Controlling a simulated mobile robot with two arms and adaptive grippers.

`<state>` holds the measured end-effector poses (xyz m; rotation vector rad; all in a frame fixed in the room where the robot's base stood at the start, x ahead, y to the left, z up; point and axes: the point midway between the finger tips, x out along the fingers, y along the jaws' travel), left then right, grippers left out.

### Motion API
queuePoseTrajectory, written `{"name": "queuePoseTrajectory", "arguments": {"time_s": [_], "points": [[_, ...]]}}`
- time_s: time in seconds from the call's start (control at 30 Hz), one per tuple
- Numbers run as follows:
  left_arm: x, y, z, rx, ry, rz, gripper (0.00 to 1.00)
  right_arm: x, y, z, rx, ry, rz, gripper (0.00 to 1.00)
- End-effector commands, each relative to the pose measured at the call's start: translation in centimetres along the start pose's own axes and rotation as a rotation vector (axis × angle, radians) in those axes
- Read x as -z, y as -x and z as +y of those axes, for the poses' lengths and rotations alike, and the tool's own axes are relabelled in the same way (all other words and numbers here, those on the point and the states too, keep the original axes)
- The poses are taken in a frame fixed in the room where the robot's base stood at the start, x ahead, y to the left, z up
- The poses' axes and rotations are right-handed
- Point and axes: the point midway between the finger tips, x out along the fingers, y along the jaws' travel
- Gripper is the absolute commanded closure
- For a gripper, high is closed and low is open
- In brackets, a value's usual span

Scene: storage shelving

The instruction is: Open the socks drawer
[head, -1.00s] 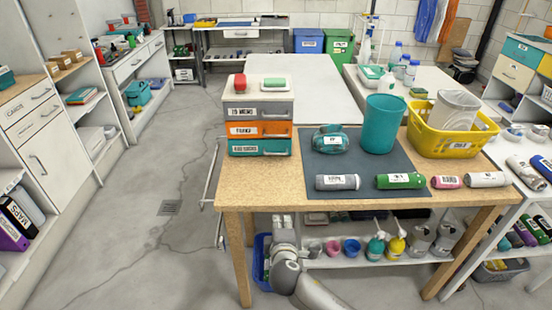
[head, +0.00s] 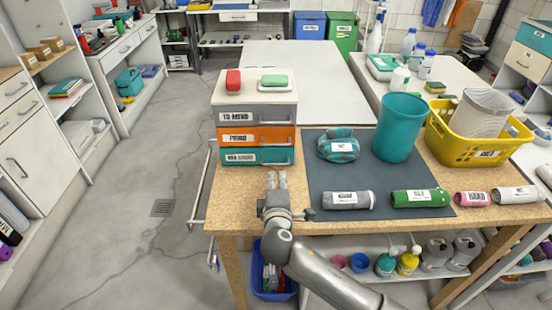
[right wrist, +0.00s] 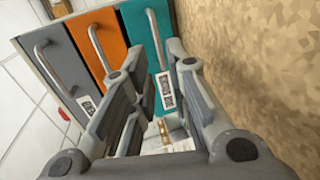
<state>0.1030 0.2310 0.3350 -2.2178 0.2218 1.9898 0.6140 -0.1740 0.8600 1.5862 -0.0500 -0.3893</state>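A small drawer unit (head: 256,93) stands on the wooden table. Its top drawer is grey (head: 282,115), its middle one orange (head: 268,138), its bottom one teal (head: 272,156). The teal drawer's small label seems to end in "SOCKS". All three drawers look closed. My right gripper (head: 277,180) is in front of the teal drawer, low over the tabletop and pointing at it. In the right wrist view the drawers appear turned sideways, and the open fingers (right wrist: 160,64) are near the teal drawer's bar handle (right wrist: 155,38). Contact cannot be told. My left gripper is out of view.
A red item (head: 233,79) and a green-and-white item (head: 274,81) lie on the unit. To its right, a dark mat (head: 376,165) holds a teal bin (head: 398,127), a teal bundle (head: 338,146) and rolled items. A yellow basket (head: 468,150) stands farther right. The table front-left is mostly bare.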

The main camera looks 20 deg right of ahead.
Motion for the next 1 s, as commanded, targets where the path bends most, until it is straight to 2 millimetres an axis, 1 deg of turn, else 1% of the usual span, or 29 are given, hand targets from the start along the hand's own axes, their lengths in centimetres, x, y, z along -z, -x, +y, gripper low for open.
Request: {"name": "queuePoseTrajectory", "arguments": {"time_s": [0.07, 0.3, 0.37, 0.5, 0.7, 0.8, 1.0], "points": [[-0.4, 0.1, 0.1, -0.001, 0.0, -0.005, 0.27, 0.0, -0.9, 0.1, -0.001, 0.002, 0.0, 0.83], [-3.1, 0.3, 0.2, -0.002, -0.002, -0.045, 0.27, -0.1, -4.9, 0.1, -0.001, 0.001, -0.002, 0.83], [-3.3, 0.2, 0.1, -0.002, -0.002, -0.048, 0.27, 0.0, -5.9, 0.1, -0.001, 0.001, -0.002, 0.83], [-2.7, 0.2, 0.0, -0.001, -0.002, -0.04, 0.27, -0.1, -7.9, 0.1, 0.0, 0.001, -0.002, 0.83], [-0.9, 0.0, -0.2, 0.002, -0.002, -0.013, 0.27, 0.0, -9.7, 0.0, -0.001, 0.0, 0.0, 0.83], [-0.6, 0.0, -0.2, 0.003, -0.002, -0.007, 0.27, 0.0, -10.1, 0.0, 0.0, 0.0, 0.001, 0.83], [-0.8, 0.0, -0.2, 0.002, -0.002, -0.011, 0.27, 0.0, -10.2, 0.0, 0.0, 0.0, 0.001, 0.83]]}}
